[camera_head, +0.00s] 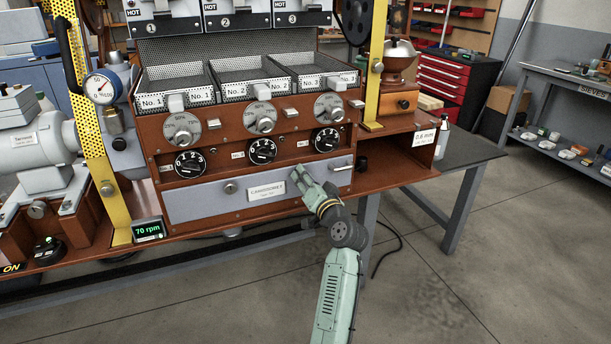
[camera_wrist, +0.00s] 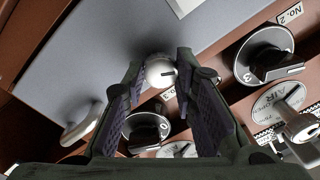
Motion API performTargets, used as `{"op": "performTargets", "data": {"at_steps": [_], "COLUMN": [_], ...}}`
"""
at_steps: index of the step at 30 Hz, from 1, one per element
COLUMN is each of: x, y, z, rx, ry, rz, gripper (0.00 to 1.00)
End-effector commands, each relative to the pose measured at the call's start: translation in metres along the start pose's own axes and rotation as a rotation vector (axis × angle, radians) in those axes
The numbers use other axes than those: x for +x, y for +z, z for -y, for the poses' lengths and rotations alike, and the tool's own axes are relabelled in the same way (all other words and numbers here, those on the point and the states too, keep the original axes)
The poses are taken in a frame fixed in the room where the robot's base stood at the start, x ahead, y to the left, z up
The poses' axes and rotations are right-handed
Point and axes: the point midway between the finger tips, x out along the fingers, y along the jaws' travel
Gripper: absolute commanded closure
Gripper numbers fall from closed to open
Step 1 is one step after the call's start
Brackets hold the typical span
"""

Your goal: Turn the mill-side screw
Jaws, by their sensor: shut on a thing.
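The mill-side screw (camera_wrist: 160,72) is a round, pale metal head with a dark slot, at the edge of the grey front panel (camera_head: 205,202). In the wrist view it sits between my fingertips. My gripper (camera_head: 298,174) is shut on it, at the right part of the panel, beside the label plate (camera_head: 266,191). In the head view my gripper hides this screw. The other screw (camera_head: 230,188) shows farther left on the same panel. The mill (camera_head: 399,65) stands to the right of the roaster.
A bar handle (camera_head: 343,168) sticks out right of my gripper, also seen in the wrist view (camera_wrist: 84,124). Black dials, No. 3 (camera_head: 326,139) among them, sit just above the panel. An open brown shelf (camera_head: 405,160) is at the right. The floor in front is clear.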

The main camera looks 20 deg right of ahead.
Motion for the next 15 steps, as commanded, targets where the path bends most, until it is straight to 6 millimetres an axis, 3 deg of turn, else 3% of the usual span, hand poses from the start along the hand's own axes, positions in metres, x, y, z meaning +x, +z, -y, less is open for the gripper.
{"op": "performTargets", "data": {"at_steps": [15], "x": [0.0004], "y": [-0.0016], "z": [0.0028], "rx": [0.490], "ry": [0.002], "rz": [-0.021], "gripper": [1.00]}}
